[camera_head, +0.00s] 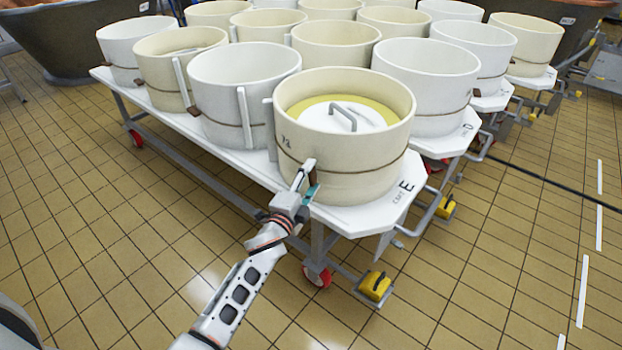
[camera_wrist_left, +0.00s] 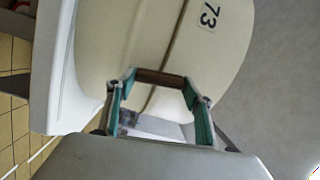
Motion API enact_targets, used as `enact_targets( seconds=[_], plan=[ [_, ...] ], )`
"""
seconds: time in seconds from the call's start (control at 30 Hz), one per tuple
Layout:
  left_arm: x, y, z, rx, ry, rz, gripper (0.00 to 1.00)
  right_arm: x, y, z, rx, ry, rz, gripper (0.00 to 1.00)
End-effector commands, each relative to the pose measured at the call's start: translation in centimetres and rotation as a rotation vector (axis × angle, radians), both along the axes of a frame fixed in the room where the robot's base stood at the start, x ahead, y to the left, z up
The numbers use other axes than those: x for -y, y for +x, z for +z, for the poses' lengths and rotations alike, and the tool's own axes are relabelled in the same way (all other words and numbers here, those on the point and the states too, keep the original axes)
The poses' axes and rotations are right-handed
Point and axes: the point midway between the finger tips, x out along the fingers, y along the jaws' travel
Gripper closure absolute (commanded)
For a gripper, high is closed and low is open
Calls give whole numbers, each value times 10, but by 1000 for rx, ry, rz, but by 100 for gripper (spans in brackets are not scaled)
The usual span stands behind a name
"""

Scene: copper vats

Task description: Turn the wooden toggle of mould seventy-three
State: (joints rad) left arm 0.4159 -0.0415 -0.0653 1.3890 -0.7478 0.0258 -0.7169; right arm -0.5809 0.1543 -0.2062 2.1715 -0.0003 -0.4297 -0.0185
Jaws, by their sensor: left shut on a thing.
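Mould seventy-three (camera_head: 385,152) is a cream round tub at the front corner of a white table, with a cord around it. Its number label (camera_wrist_left: 208,16) reads 73 in the left wrist view. Inside sits a yellowish disc with a white lid and a metal handle (camera_head: 345,114). The wooden toggle (camera_wrist_left: 160,77) is a short brown bar at the cord on the tub's near side. My left gripper (camera_head: 302,181) is shut on it, with a teal-padded fingertip at each end of the bar. The toggle's exact angle is hard to tell. My right gripper is not in view.
Several other cream and white tubs (camera_head: 245,95) stand close behind and beside on white tables (camera_head: 405,208). The near table has red-wheeled castors (camera_head: 318,277) and a yellow pedal (camera_head: 376,285). Copper vats (camera_head: 70,40) stand at the back. The tiled floor in front is clear.

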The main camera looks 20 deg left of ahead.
Motion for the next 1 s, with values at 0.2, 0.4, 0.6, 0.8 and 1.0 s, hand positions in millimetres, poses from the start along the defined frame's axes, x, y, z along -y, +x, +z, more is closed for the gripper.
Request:
enact_targets(
  seconds=[0.2,0.4,0.6,0.8,1.0],
  plan=[
    [0,-1,-2,7,107,-1,70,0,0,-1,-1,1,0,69],
    [0,0,-2,11,154,-1,70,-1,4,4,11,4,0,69],
    [0,0,-1,12,168,0,70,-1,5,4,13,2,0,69],
    [0,0,-1,13,169,0,70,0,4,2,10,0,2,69],
    [0,0,-1,13,167,0,31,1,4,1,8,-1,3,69]
  ],
)
